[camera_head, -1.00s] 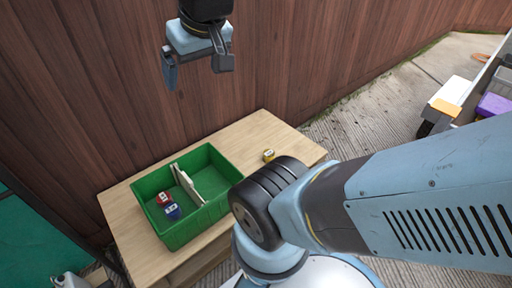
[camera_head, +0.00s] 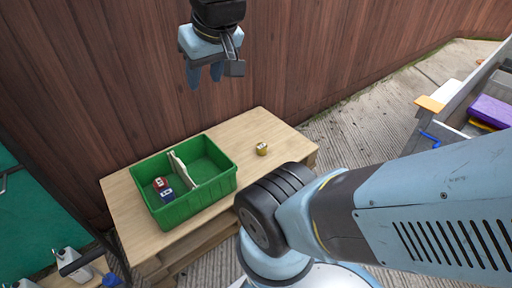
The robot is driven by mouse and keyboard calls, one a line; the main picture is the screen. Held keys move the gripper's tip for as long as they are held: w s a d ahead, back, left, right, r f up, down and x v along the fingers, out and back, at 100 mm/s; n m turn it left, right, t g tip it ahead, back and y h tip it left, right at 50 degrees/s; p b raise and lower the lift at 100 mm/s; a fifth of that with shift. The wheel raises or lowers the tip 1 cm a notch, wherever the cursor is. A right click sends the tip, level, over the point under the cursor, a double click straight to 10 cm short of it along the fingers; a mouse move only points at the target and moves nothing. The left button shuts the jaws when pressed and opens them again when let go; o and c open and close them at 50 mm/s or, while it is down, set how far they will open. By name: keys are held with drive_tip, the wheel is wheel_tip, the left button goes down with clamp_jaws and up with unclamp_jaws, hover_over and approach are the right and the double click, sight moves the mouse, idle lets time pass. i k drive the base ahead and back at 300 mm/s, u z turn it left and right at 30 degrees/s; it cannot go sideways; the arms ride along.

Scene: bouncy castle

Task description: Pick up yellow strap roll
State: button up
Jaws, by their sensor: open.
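The yellow strap roll (camera_head: 262,149) is a small yellow roll on the wooden table (camera_head: 285,135), to the right of the green crate. The green crate (camera_head: 205,205) has a pale divider (camera_head: 184,170). In its left compartment lie a red roll (camera_head: 160,184) and a blue roll (camera_head: 167,195). My gripper (camera_head: 206,80) is open and empty, pointing down. It hangs well above the table, up and to the left of the yellow roll in the picture, in front of the fence.
A brown wooden fence (camera_head: 330,50) stands behind the table. My arm covers the lower right. A grey cart (camera_head: 450,125) with a purple item (camera_head: 490,110) stands at the far right. White containers (camera_head: 68,258) sit at the lower left. The table's back right is clear.

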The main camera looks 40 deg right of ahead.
sight(261, 147)
drive_tip(key=u, duration=1.7)
drive_tip(key=k, duration=1.8)
drive_tip(key=z, duration=1.65)
drive_tip(key=i, duration=0.6)
drive_tip(key=z, duration=0.1)
